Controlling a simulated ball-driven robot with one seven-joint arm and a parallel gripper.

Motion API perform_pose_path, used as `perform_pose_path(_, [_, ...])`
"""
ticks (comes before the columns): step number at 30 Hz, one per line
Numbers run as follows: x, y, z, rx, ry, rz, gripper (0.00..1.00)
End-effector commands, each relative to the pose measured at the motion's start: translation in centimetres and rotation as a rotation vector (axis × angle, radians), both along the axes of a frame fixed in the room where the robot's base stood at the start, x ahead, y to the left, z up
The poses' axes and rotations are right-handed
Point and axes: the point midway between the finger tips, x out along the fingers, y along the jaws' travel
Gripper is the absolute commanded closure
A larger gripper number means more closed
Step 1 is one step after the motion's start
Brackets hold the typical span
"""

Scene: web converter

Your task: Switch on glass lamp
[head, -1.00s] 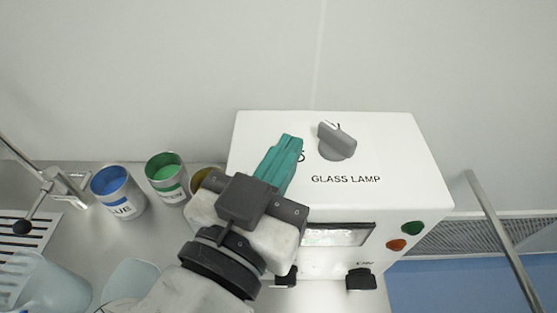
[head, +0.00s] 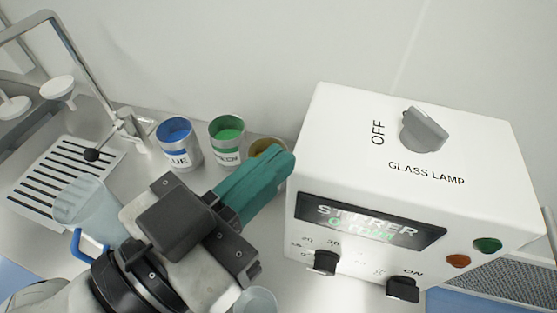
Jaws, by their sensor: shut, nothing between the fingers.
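The white machine box (head: 345,120) stands on the right, labelled GLASS LAMP on its top. Its grey lamp knob (head: 424,130) sits on the top face, with the word OFF to its left; any other position mark is hidden. My gripper (head: 280,160), with teal fingers, is shut and empty. It is left of the box, beside its upper left edge and apart from the knob. The fingers partly cover the yellow can.
A display (head: 370,220) reading STIRRER, two black knobs, a green button (head: 487,245) and an orange button (head: 458,261) are on the front. Blue (head: 178,143) and green (head: 227,140) cans stand behind my gripper. A translucent jug (head: 90,208) and slotted drain (head: 62,178) are at left.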

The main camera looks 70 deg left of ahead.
Motion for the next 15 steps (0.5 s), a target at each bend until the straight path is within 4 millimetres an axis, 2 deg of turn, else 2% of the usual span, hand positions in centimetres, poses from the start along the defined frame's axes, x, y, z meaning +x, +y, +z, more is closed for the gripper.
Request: perform_pose_path(15, [0.18, 0.01, 0.50, 0.030, 0.007, -0.012, 1.00])
